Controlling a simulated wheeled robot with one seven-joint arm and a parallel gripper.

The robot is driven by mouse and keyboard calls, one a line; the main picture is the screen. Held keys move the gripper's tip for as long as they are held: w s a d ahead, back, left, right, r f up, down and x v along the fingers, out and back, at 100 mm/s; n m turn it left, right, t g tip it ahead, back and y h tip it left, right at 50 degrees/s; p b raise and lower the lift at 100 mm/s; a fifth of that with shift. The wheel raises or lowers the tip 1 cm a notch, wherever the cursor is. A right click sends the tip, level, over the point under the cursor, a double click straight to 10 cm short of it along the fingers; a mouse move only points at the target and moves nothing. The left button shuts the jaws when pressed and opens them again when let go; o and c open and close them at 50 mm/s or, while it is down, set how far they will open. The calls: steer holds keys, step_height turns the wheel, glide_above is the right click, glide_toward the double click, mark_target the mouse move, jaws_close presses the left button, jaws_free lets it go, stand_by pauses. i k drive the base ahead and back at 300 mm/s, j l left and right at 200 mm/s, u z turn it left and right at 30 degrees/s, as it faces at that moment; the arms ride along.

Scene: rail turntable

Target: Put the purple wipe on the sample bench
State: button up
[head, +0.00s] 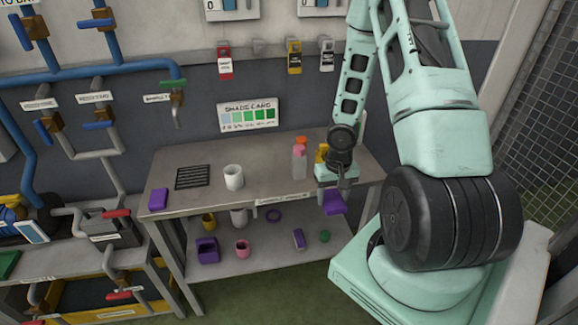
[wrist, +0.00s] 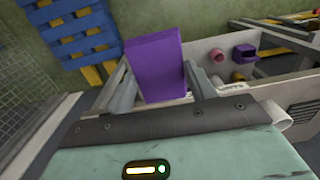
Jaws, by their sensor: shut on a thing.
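My gripper (head: 335,192) is shut on a flat purple block, taken as the purple wipe (head: 334,203). In the wrist view the wipe (wrist: 156,66) stands between the two fingers of my gripper (wrist: 163,88). The grey bench (head: 265,165), taken as the sample bench, stands against the wall. The gripper and wipe are at the front right edge of its top in the head view. Whether the wipe touches the bench cannot be told. A second purple block (head: 158,199) lies at the bench's front left corner.
The bench top holds a black grille (head: 194,177), a white cup (head: 233,177) and a pink bottle (head: 299,162). Its middle is clear. Pipes and valves stand left.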

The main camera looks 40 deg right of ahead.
mark_target(269, 181)
steer(key=i, duration=0.95)
